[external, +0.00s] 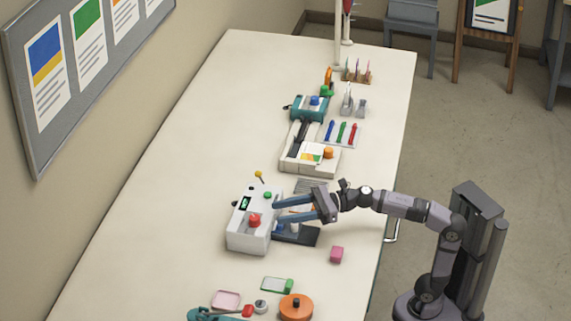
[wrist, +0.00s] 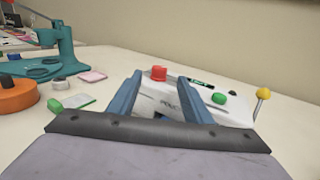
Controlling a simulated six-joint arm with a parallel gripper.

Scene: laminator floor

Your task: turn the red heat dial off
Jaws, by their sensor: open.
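The laminator (external: 249,224) is a white box on the table, with a small dark display and a green button (external: 267,195) on top. The red heat dial (external: 254,220) stands on its top face, toward the front end. In the wrist view the red dial (wrist: 158,73) shows just beyond and between my two blue fingers, nearer the left one. My gripper (external: 275,212) is open beside the laminator's right side, with its fingers pointing at it. The fingers are apart and nothing is between them. I cannot tell the dial's setting.
A yellow-knobbed lever (external: 259,175) rises behind the laminator. An orange round object (external: 296,308) and a green-edged card (external: 277,285) lie in front. The table left of the laminator is clear.

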